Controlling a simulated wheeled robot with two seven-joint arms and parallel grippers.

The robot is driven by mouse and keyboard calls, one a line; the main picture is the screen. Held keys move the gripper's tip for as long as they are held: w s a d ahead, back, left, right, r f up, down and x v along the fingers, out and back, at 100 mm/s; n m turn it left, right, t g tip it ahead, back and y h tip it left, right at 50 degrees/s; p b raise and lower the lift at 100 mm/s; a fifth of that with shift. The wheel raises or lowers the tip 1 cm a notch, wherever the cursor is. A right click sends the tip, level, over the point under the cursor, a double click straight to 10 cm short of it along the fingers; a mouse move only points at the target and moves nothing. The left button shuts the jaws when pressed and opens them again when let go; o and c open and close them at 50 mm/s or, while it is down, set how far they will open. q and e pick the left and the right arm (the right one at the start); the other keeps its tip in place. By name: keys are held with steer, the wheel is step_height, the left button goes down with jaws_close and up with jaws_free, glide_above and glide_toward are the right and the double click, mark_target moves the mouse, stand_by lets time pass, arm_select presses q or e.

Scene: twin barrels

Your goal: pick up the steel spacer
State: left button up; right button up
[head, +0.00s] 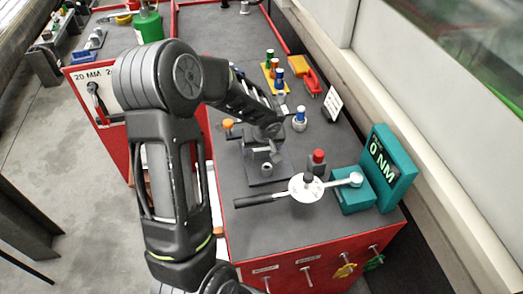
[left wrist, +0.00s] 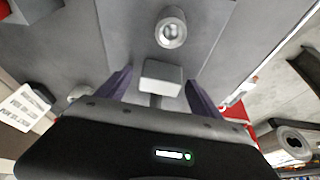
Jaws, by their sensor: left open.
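The steel spacer (head: 267,168) is a small grey ring-like cylinder standing upright on a dark plate (head: 280,163) on the red cabinet's top. In the left wrist view the spacer (left wrist: 171,28) shows at the top centre, with its round bore facing the camera. My left gripper (head: 262,145) is just behind the spacer in the head view, pointing down. In the left wrist view its two dark fingers (left wrist: 160,88) are spread, and the spacer lies beyond their tips, apart from them. A pale grey block shows between the fingers. My right gripper is not in view.
A torque wrench with a white dial (head: 306,186) and black handle lies close in front of the spacer. A red-capped post (head: 317,162) and a teal tester (head: 385,168) reading 0 NM stand to the right. Several coloured bits stand farther back.

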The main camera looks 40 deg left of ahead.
arm_select(q)
steer(key=shift+c, duration=0.4)
jaws_close()
stand_by(0.9)
steer(key=shift+w, duration=0.1)
